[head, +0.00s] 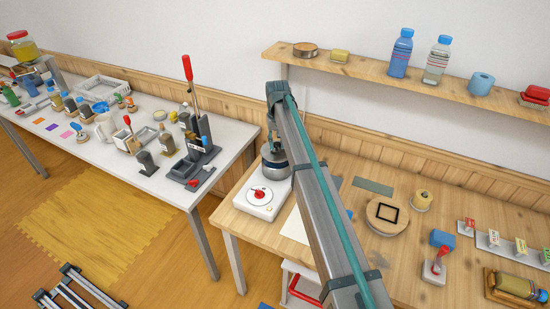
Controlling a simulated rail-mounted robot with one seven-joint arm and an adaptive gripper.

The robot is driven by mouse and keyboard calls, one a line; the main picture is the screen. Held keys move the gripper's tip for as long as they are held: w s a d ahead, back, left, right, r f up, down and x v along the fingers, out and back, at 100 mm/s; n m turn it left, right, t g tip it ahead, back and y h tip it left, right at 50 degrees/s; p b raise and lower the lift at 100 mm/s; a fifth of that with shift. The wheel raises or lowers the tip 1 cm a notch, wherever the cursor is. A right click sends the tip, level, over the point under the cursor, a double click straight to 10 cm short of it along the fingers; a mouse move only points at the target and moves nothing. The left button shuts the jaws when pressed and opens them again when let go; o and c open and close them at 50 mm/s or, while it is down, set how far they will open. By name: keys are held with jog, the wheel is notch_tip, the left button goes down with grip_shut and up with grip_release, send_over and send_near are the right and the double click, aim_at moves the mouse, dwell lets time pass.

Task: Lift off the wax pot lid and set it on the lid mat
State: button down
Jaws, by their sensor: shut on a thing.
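The grey wax pot (275,172) stands at the back of a white base with a red knob, left of my arm. Its dark lid (271,154) is at the top of the pot, partly hidden. My gripper (274,147) points down over the pot and is shut on the lid, probably by its handle. The fingertips are small and partly covered, and I cannot tell if there is a gap between lid and pot. A flat grey-green mat (373,186), apparently the lid mat, lies bare on the wooden table, right of my arm.
The white base (259,198) is at the table's left end. A wooden shelf (380,72) with bottles hangs above. A cluttered white table (200,190) stands left.

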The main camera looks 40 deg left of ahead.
aim_at(277, 143)
jog(key=shift+r+p, duration=0.5)
jog(key=shift+r, duration=1.05)
jog(key=shift+f, duration=0.1)
